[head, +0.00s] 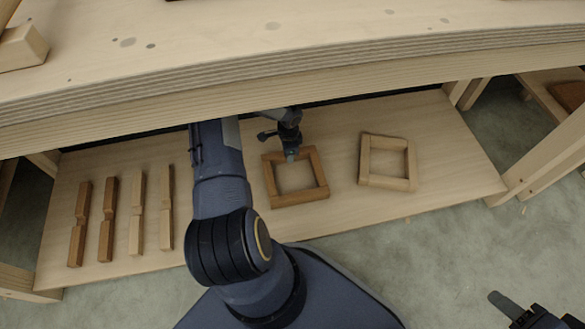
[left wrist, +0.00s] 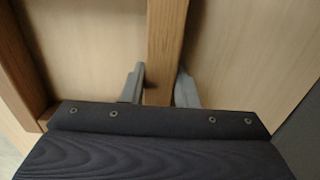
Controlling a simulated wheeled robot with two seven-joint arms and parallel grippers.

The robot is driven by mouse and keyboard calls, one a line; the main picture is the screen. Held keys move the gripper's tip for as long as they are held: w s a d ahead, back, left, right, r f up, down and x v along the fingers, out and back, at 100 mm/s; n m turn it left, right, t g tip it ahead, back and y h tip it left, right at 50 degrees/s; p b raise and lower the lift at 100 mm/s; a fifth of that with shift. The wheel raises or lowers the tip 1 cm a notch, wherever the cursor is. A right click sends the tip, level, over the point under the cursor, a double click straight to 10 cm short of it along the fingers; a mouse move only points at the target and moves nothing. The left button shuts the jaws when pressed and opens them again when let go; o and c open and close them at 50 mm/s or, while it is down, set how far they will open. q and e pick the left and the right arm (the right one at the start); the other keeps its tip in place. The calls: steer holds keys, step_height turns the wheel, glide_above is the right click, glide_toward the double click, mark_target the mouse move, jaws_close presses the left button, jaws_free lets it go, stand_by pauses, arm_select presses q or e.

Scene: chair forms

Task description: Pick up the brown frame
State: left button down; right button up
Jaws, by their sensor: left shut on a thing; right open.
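The brown frame (head: 324,179) is a square of brown wooden bars lying on the lower shelf, in the middle of the head view. My left gripper (head: 290,156) reaches down to its far bar and is shut on that bar. In the left wrist view the bar of the brown frame (left wrist: 165,45) runs between the two fingers of my left gripper (left wrist: 160,88). Whether the frame touches the shelf all round cannot be told. My right gripper (head: 508,305) is open and empty at the lower right of the head view, over the floor, only partly in view.
A paler wooden frame (head: 365,160) lies to the right on the shelf (head: 440,130). Several notched wooden legs (head: 107,218) lie in a row at the left. The thick table top (head: 250,50) overhangs the shelf's back. Wooden posts (head: 545,160) stand at the right.

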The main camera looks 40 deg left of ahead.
arm_select(q)
step_height(320, 180, up, 10)
steer(key=p, duration=0.4)
stand_by(0.6)
